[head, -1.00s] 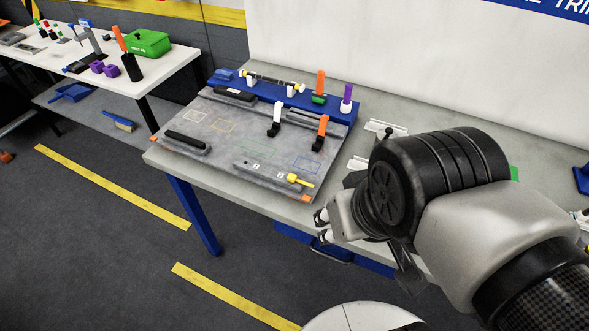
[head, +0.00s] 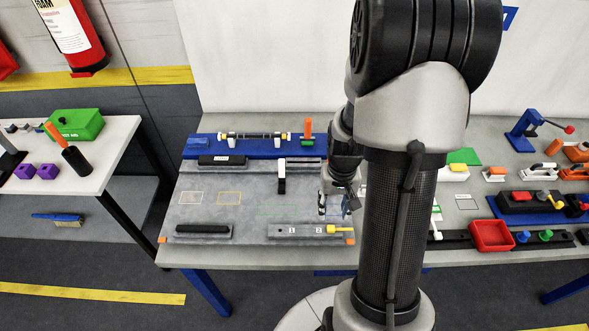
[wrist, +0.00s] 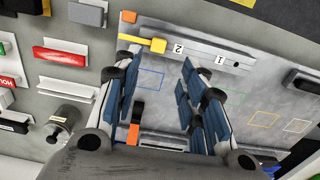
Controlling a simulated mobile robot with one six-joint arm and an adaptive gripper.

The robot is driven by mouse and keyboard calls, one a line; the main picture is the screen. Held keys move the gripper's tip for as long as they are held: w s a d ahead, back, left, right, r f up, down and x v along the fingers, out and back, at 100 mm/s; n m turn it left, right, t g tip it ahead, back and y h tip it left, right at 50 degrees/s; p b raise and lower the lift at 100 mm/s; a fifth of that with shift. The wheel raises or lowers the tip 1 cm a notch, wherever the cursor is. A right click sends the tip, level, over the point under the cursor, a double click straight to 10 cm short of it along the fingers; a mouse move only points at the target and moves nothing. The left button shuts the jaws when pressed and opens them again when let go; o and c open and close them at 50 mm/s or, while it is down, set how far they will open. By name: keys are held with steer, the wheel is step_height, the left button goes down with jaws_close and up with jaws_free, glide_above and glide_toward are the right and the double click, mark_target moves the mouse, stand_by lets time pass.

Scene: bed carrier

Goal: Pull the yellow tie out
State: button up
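The yellow tie (head: 340,229) is a small yellow piece with a block-like head. It sits at the right end of a grey strip (head: 290,231) marked 1 and 2, near the board's front right corner. In the wrist view the yellow tie (wrist: 156,44) shows at the strip's end, beside the mark 2, with a thin yellow tail pointing away from the strip. My gripper (head: 335,203) is above the board, a little behind the tie and not touching it. In the wrist view my gripper (wrist: 158,85) is open, with nothing between its blue-padded fingers.
The grey board (head: 210,213) also carries a black bar (head: 204,230) and a white-and-black clamp (head: 281,178). A blue rack (head: 205,145) stands behind. A red bin (head: 490,235) is to the right. An orange block (wrist: 88,12) is near the tie in the wrist view.

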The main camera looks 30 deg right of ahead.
mark_target(331, 228)
steer(key=shift+s+d+f+b, duration=0.15)
steer(key=shift+f+b, duration=0.1)
steer(key=shift+f, duration=0.15)
steer(key=shift+s+d+f+b, duration=0.1)
steer(key=shift+f+b, duration=0.15)
steer(key=shift+f, duration=0.15)
step_height(331, 228, down, 8)
steer(key=b, duration=0.6)
steer(key=shift+w+a, duration=0.1)
steer(key=shift+w, duration=0.05)
steer(key=shift+c, duration=0.3)
jaws_close()
steer(key=shift+r, duration=0.45)
stand_by(0.3)
steer(key=shift+r+p, duration=1.65)
steer(key=shift+r, duration=0.25)
